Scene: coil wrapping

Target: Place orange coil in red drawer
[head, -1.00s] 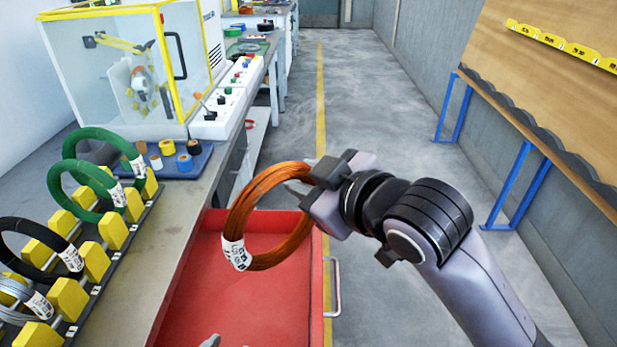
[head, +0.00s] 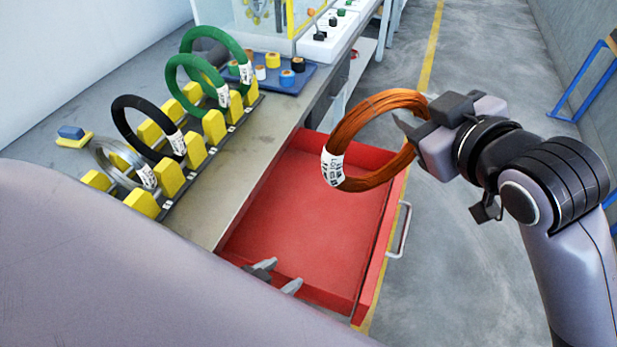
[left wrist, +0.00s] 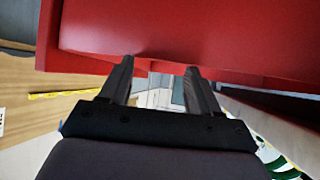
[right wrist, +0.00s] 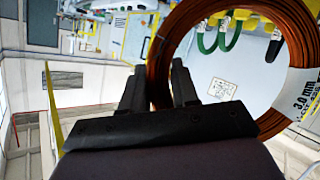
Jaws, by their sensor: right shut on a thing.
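The orange coil (head: 372,112) is a ring of copper-coloured wire with a white label. My right gripper (head: 418,125) is shut on its right side and holds it above the red drawer. The right wrist view shows the coil (right wrist: 160,55) between the fingers (right wrist: 158,88). The red drawer (head: 310,220) is pulled out from the bench and looks empty inside. My left gripper (head: 277,275) is at the drawer's near edge, its two fingers apart. In the left wrist view the fingers (left wrist: 160,80) are open below the red drawer panel (left wrist: 190,35), with nothing between them.
A rack with yellow blocks (head: 195,153) on the bench holds green, black and grey coils. A blue tray with tape rolls (head: 285,75) stands behind it. The drawer's handle (head: 400,230) faces the open floor at right. My left arm covers the lower left.

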